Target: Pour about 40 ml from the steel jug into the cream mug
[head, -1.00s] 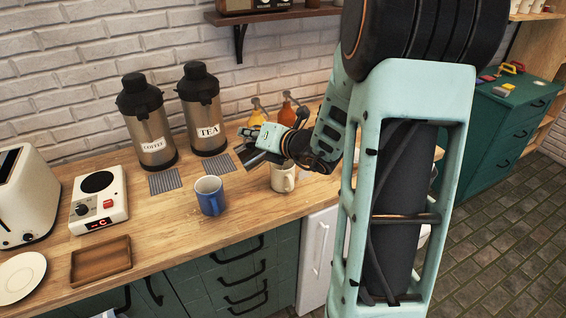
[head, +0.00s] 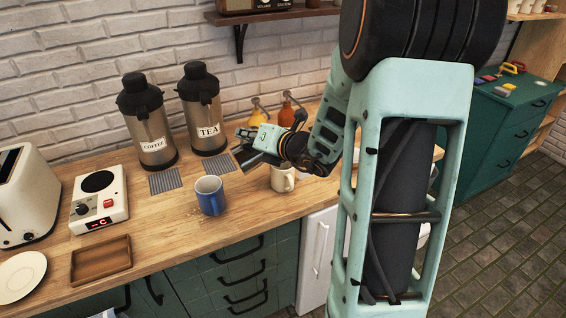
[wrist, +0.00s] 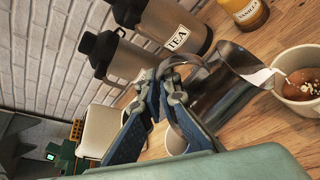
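The steel jug (wrist: 222,92) is tilted over the cream mug (wrist: 297,98) in the wrist view. A white stream runs from its lip into the mug, which holds brown liquid with pale flecks on top. My gripper (wrist: 172,92) is shut on the jug's handle. In the head view, the cream mug (head: 282,180) stands upright on the wooden counter, partly hidden by my gripper (head: 247,146) and the jug (head: 258,158) above it. The liquid level inside the jug is not visible.
A blue mug (head: 209,195) stands just left of the cream mug. Coffee (head: 147,125) and tea (head: 203,112) dispensers stand behind, with syrup bottles (head: 286,113) to their right. A hot plate (head: 98,200), wooden tray (head: 101,259) and toaster (head: 22,190) are at left.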

